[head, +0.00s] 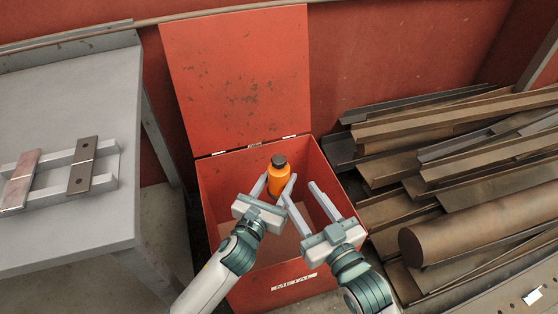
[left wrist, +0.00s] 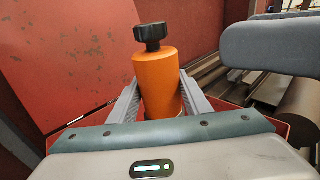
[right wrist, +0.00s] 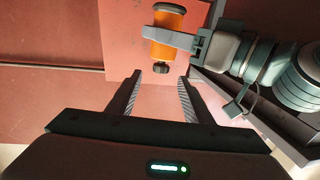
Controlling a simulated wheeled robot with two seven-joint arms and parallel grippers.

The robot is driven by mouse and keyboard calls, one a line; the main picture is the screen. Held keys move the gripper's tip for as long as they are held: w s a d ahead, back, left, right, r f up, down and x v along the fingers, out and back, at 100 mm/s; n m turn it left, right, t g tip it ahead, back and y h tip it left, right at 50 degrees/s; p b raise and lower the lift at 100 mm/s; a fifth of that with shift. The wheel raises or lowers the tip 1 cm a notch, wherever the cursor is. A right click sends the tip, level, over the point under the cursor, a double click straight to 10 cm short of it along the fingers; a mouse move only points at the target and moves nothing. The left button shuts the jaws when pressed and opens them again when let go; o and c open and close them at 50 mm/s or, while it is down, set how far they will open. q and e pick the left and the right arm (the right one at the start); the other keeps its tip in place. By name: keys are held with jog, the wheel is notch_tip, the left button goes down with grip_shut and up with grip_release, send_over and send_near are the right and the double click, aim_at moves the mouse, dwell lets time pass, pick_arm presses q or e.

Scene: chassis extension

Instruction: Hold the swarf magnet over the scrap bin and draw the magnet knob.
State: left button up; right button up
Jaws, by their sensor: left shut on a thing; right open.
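The swarf magnet (head: 279,180) is an orange cylinder with a black knob (head: 279,160) on top. It is upright over the open red scrap bin (head: 222,187), which has a METAL label on its front. My left gripper (head: 278,190) is shut on the orange body; the left wrist view shows the magnet (left wrist: 158,82) between its fingers and the knob (left wrist: 151,34) above. My right gripper (head: 312,192) is open and empty, over the bin to the right of the magnet. In the right wrist view the magnet (right wrist: 163,38) lies beyond the open fingers (right wrist: 160,82).
The bin's red lid (head: 240,80) stands open behind. A grey table (head: 75,110) at left carries a rack with two flat plates (head: 83,165). Steel bars and beams (head: 460,140) are piled at right, with a thick round bar (head: 480,225).

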aim_at(282, 167)
jog(key=shift+a+r, duration=0.15)
jog(key=shift+r, duration=0.15)
jog(key=shift+w, duration=0.1)
jog(key=x, duration=1.2)
jog(key=shift+r, duration=0.1)
